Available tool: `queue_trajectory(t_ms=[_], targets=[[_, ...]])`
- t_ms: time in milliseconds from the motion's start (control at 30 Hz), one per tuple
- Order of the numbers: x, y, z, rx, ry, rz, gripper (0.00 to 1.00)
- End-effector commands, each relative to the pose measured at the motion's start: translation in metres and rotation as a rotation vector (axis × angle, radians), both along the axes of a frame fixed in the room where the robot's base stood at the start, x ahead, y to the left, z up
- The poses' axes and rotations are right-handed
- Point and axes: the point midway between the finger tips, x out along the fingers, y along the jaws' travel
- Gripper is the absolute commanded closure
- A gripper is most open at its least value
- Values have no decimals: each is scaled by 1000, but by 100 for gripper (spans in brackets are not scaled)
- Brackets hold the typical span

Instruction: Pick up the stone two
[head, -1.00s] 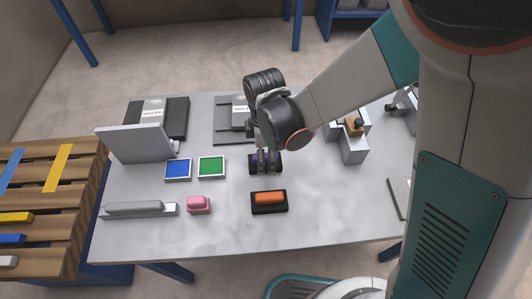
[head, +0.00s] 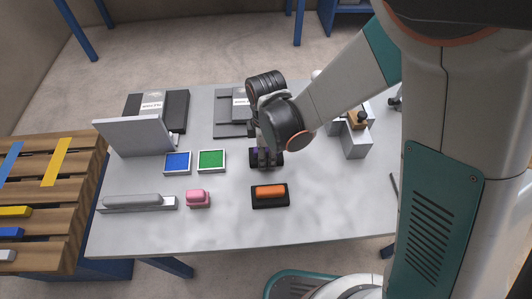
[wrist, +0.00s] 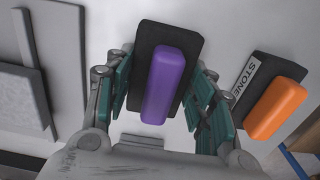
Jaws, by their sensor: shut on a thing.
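A black block with a purple handle (wrist: 163,85) sits between my gripper's fingers in the wrist view. My gripper (wrist: 160,100) is shut on its black base (wrist: 183,36), one teal-padded finger along each side. In the head view my gripper (head: 265,157) points down at the table behind the orange-handled block, and mostly hides the purple-handled one. I cannot tell whether the held block touches the table. An orange-handled black block (head: 270,195) lies in front; in the wrist view it (wrist: 275,108) bears a label reading "STONE", the rest unreadable.
A pink block (head: 198,198), a grey bar (head: 138,203), and blue (head: 177,162) and green (head: 211,160) framed squares lie left on the grey table (head: 225,225). A grey block fixture (head: 355,145) stands right. The table's front middle is clear.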

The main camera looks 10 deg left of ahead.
Motion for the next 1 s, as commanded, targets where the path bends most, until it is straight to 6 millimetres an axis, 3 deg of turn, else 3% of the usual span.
queue_trajectory(t_ms=[167,367,800,1000], targets=[[0,0,7,0,0,0,84],[0,0,31,0,0,0,84],[0,0,134,0,0,0,84],[0,0,172,0,0,0,84]])
